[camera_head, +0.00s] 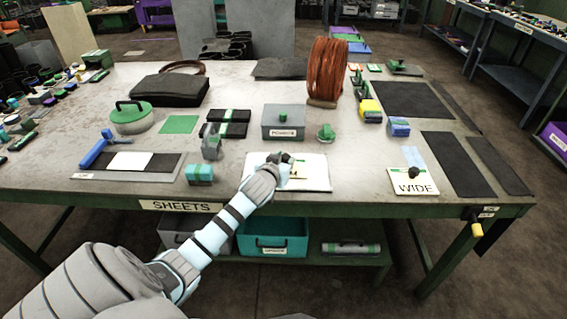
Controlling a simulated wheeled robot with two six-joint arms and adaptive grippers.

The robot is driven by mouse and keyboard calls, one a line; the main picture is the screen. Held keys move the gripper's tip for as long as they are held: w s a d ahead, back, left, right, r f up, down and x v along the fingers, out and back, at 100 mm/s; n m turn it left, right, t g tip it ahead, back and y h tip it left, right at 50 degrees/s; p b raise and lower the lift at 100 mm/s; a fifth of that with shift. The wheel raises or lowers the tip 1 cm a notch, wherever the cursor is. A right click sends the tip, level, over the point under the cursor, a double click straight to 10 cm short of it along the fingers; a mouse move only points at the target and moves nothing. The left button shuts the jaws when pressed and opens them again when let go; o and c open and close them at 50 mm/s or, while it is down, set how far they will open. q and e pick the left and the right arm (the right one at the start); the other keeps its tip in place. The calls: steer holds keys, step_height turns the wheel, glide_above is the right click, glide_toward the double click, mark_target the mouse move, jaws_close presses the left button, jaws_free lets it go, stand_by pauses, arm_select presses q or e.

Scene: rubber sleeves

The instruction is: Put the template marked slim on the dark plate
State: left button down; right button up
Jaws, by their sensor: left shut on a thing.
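My left gripper (276,166) reaches in from the lower left to the front middle of the table. It is shut on a small dark knob (286,157) of a cream template (299,171), mostly hidden behind the gripper. Its marking is too covered to read. The template is over a white sheet (318,176); I cannot tell whether it touches. Another cream template, marked WIDE (412,187), lies at the front right with a dark knob. A dark flat plate (457,164) lies to its right, and another dark plate (400,100) lies behind. My right gripper is not in view.
A teal block (199,174) and a clear dispenser (211,145) are to the left. Bare tabletop (357,170) lies between the sheet and the WIDE template.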

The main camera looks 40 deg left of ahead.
arm_select(q)
steer(key=c, duration=1.3)
jaws_free()
steer(key=p+v, duration=0.3)
steer(key=v, duration=0.9)
steer(key=shift+r, duration=0.1)
